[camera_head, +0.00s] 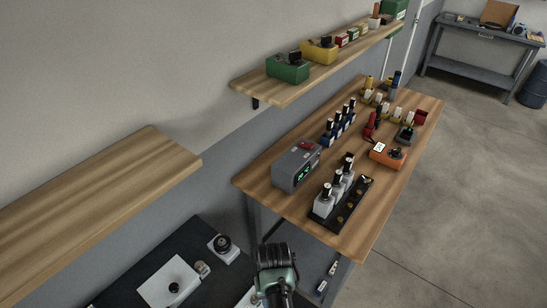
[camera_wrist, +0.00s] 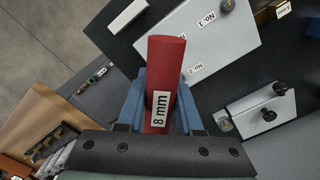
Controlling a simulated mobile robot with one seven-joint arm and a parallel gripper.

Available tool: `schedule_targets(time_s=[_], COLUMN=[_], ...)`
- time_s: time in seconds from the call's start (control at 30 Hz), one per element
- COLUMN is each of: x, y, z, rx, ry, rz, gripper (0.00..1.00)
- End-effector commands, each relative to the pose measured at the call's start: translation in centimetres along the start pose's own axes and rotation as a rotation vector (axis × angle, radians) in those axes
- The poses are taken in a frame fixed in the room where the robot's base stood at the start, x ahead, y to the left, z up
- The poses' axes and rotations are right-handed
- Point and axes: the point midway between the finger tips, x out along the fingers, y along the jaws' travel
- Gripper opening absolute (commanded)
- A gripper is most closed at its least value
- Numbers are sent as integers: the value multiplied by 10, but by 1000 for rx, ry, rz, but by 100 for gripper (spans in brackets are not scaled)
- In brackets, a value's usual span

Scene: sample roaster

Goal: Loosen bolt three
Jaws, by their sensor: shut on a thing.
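My gripper (camera_wrist: 162,98) has blue fingers shut around a red cylinder marked "8 mm" (camera_wrist: 165,62), a tool handle by its look. Its working end is hidden. In the head view my gripper (camera_head: 277,258) is at the bottom centre, near the dark bench, and the red tool cannot be made out there. In the wrist view a pale plate (camera_wrist: 190,40) with labels No. 1 and No. 2 lies beyond the handle. A second pale plate (camera_wrist: 262,112) with black knobs lies to the right. I cannot tell which part is bolt three.
The dark bench (camera_head: 125,285) bears a pale plate (camera_head: 160,290) and a block with a black knob (camera_head: 222,246). A wooden table (camera_head: 340,240) to the right holds a grey meter (camera_head: 292,170) and several bottles. A wooden shelf (camera_head: 90,205) juts out above left.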

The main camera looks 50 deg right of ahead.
Motion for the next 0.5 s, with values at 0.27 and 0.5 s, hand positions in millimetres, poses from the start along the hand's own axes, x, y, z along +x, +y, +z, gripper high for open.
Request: schedule_targets(time_s=[0.27, 0.5], x=[0, -1], y=[-1, 0], z=[0, 0], rx=[-30, -198], ry=[1, -1], rz=[0, 0], gripper=[0, 0])
